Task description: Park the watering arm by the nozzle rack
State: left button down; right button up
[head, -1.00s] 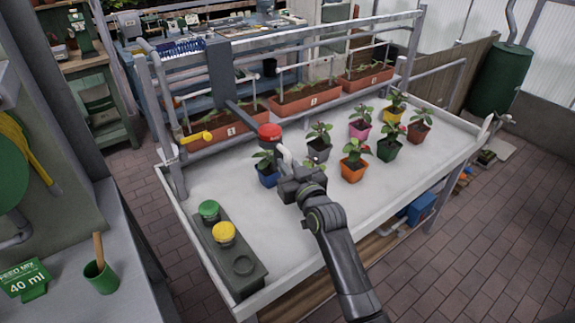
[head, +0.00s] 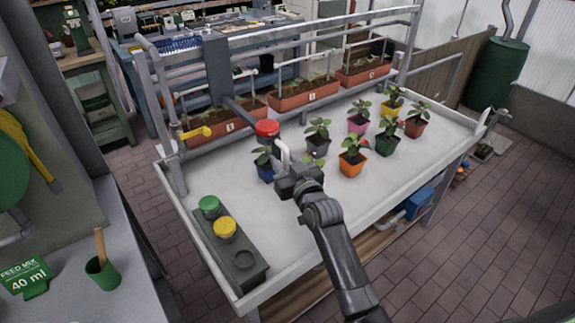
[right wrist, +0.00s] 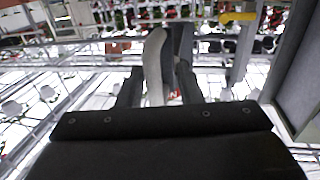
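The watering arm reaches out from a grey upright box (head: 217,72) on the rail frame. Its end carries a red cap (head: 267,128) and a pale, bent handle (head: 284,150), above the white bench near the blue pot. My right gripper (head: 288,172) is at this handle. In the right wrist view the pale handle (right wrist: 154,65) stands between the two fingers (right wrist: 160,88), close to the left one, with a gap showing on the right; the gripper looks open around it. My left gripper is out of view. I cannot make out a nozzle rack for sure.
Potted plants, such as one in an orange pot (head: 351,167), stand right of the handle. A dark block (head: 233,250) with green and yellow round caps lies at the bench's front left. Numbered planters (head: 305,97) stand behind the rails. A yellow lever (head: 196,133) sticks out left.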

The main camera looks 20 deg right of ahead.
jog(key=shift+s+d+f, duration=0.1)
jog(key=shift+s+d, duration=0.05)
jog(key=shift+s, duration=0.3)
jog(key=s+d+b, duration=0.2)
jog(key=s+b, duration=0.2)
jog(key=s, duration=1.2)
jog(key=shift+s+b, duration=0.2)
jog(key=shift+b, duration=0.2)
jog(key=shift+d, duration=0.1)
